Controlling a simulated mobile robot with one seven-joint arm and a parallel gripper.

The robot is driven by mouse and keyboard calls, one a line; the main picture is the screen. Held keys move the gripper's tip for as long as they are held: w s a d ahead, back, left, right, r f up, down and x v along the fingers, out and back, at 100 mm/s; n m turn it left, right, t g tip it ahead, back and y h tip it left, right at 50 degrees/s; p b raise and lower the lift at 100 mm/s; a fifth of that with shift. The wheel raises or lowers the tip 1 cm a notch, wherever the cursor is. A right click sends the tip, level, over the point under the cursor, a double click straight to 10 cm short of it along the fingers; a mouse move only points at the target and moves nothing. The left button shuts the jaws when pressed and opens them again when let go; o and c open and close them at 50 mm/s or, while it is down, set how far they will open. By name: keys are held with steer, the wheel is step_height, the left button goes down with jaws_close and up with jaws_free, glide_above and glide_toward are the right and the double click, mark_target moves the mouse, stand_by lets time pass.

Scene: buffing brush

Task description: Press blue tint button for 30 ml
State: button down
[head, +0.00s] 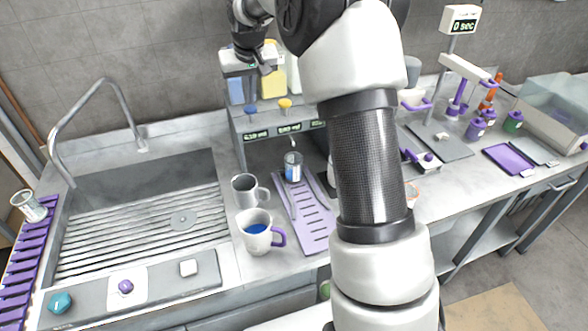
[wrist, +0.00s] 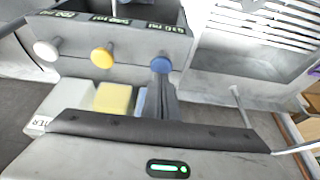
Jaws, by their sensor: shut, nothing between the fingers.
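The tint dispenser (head: 240,128) stands at the back of the counter. Its blue button (head: 250,109) is on the left in the head view, beside a yellow button (head: 285,103). In the wrist view the blue button (wrist: 161,65) is on the right, with the yellow (wrist: 102,57) and white (wrist: 45,50) buttons to its left. My gripper (head: 265,69) is shut and empty, above the dispenser near its tanks. In the wrist view its fingers (wrist: 167,84) point at the blue button; I cannot tell whether they touch. Small displays sit by the buttons, digits unclear.
A blue-labelled can (head: 293,168) stands below the dispenser on a purple slotted tray (head: 315,228). A grey mug (head: 245,190) and a mug with blue liquid (head: 258,232) stand to its left. The sink (head: 135,170) is left. My arm hides part of the counter.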

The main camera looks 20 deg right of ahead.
steer(key=shift+f, duration=0.1)
stand_by(0.3)
steer(key=shift+f+b, duration=0.8)
steer(key=shift+f, duration=0.3)
steer(key=shift+r+p, duration=0.85)
steer(key=shift+r, duration=0.35)
steer(key=shift+f, duration=0.15)
steer(key=shift+f+b, duration=0.75)
steer(key=shift+f, duration=0.25)
steer(key=shift+r+p, duration=0.85)
steer(key=shift+r, duration=0.3)
